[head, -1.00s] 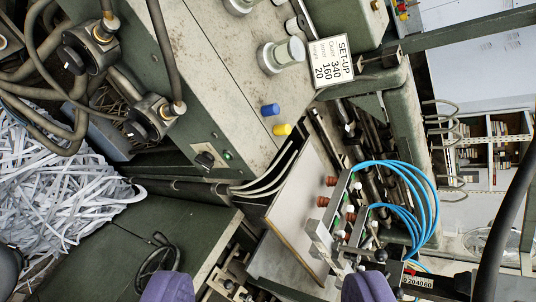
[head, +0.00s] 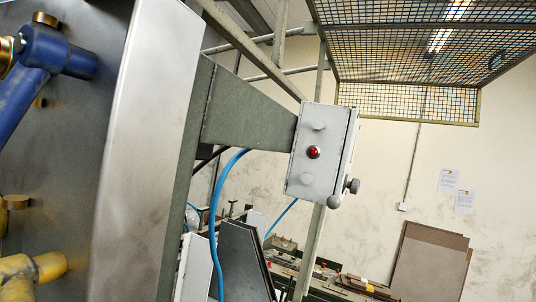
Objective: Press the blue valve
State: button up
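The blue valve (head: 48,52) is at the upper left, close to the camera. It stands out from a dark metal face, and its body and lever run out of the picture on the left. My gripper is not in view, so whether it is open or shut does not show.
A yellow valve (head: 32,272) sits on the same dark face (head: 62,160) at the lower left. A grey control box (head: 318,154) with a red lamp (head: 314,152) hangs on a green bracket (head: 245,112). A wire mesh guard (head: 415,50) is at the top right.

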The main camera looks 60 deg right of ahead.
aim_at(41, 52)
jog(key=k+l+z, duration=0.1)
jog(key=k+z, duration=0.2)
jog(key=i+j, duration=0.25)
jog(key=j, duration=0.15)
jog(key=i+j, duration=0.3)
jog(key=j, duration=0.15)
jog(key=i+j, duration=0.25)
jog(key=j, duration=0.15)
jog(key=i+j, duration=0.55)
jog(key=j, duration=0.3)
jog(key=z, duration=1.35)
